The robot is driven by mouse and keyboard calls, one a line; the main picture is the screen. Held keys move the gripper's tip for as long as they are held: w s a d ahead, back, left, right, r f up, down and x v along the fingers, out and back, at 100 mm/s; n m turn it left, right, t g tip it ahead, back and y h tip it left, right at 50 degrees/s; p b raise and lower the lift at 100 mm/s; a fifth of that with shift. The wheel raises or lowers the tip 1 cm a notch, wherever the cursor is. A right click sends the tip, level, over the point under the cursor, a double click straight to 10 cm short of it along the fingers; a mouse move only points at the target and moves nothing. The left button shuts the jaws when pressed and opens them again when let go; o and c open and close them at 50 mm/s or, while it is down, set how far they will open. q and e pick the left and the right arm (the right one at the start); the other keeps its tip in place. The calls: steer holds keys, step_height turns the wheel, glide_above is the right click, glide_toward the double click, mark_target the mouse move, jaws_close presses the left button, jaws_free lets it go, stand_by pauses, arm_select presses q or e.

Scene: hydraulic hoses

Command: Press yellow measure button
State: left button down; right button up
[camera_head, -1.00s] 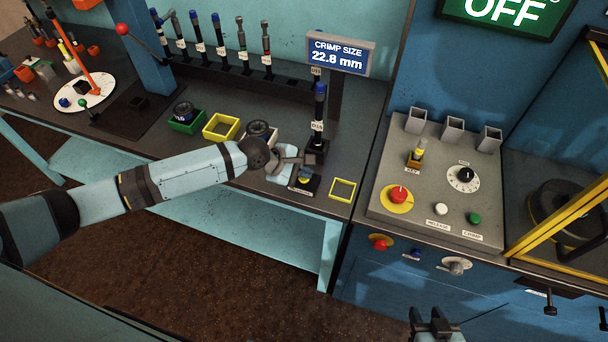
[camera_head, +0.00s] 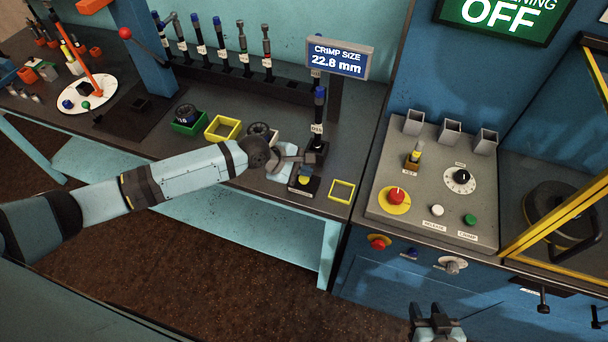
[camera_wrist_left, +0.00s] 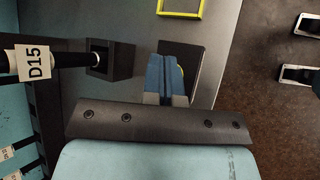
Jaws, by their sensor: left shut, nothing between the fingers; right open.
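The yellow measure button (camera_head: 304,180) sits on a small dark base near the front edge of the bench. My left gripper (camera_head: 299,158) is shut and empty, just above and behind the button in the head view. In the left wrist view its blue fingers (camera_wrist_left: 168,78) are together over the dark button base (camera_wrist_left: 190,58). My right gripper (camera_head: 437,318) is open and empty at the bottom of the head view. The display (camera_head: 339,59) reads "CRIMP SIZE 22.8 mm".
A hose end labelled D15 (camera_head: 318,120) stands upright in a dark holder close to the left gripper. A yellow square frame (camera_head: 342,191) lies right of the button. Yellow (camera_head: 222,127) and green bins stand left. A grey control panel (camera_head: 380,150) is further right.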

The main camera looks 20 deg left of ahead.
mark_target(303, 180)
arm_select(q)
steer(key=shift+r+p, duration=0.45)
steer(key=shift+p, duration=0.15)
step_height(303, 180, up, 2)
steer(key=p, duration=0.2)
steer(key=shift+r+p, duration=0.15)
steer(key=shift+p, duration=0.15)
steer(key=shift+r, duration=0.9)
